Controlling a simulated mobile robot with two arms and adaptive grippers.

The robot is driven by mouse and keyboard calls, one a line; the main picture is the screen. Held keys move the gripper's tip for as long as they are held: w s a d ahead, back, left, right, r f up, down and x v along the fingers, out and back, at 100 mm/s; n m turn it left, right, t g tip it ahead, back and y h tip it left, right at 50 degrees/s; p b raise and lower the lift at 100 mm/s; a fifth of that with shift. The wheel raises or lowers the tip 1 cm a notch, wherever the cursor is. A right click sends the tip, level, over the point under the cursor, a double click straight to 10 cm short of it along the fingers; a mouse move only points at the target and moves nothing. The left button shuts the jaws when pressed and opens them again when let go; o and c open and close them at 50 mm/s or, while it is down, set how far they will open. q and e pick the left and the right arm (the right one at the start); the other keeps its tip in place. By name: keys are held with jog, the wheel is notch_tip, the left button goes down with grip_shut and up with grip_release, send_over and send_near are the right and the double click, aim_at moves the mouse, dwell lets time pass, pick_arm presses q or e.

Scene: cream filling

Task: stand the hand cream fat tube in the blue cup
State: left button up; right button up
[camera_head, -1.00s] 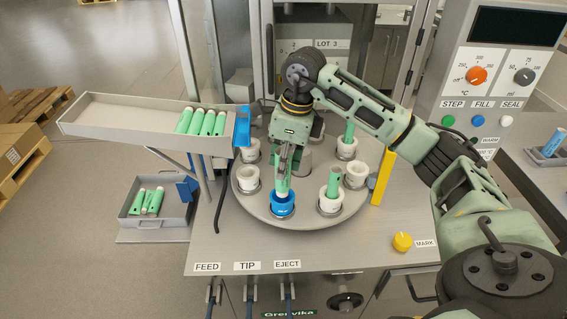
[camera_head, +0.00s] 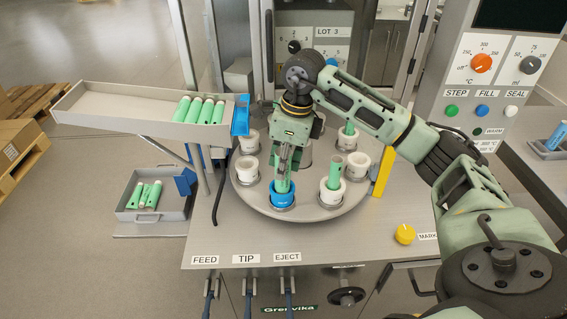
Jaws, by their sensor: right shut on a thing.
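The blue cup (camera_head: 282,198) stands at the front of the round turntable (camera_head: 305,211). A green hand cream fat tube (camera_head: 282,180) is upright with its lower end in the blue cup. My right gripper (camera_head: 286,163) points down over the cup and is shut on the upper part of this tube. The tube's bottom is hidden inside the cup. My left gripper does not show.
White cups (camera_head: 357,166) ring the turntable; one at the front right holds a green tube (camera_head: 334,172). A sloped tray (camera_head: 130,114) with several green tubes is at the left, above a lower bin (camera_head: 138,215). A yellow post (camera_head: 381,180) and yellow knob (camera_head: 404,234) are at the right.

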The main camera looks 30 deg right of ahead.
jog(key=shift+f+b, duration=0.65)
jog(key=shift+f, duration=0.25)
jog(key=o, duration=0.9)
jog(key=shift+c, duration=0.2)
jog(key=shift+r, duration=0.1)
jog(key=r, duration=0.4)
jog(key=d+r, duration=0.1)
jog(key=r, duration=0.2)
jog(key=s+r, duration=0.1)
jog(key=r, duration=0.3)
jog(key=shift+d+r, duration=0.25)
jog(key=shift+r, duration=0.1)
jog(key=shift+s+f, duration=0.1)
jog(key=shift+s, duration=0.05)
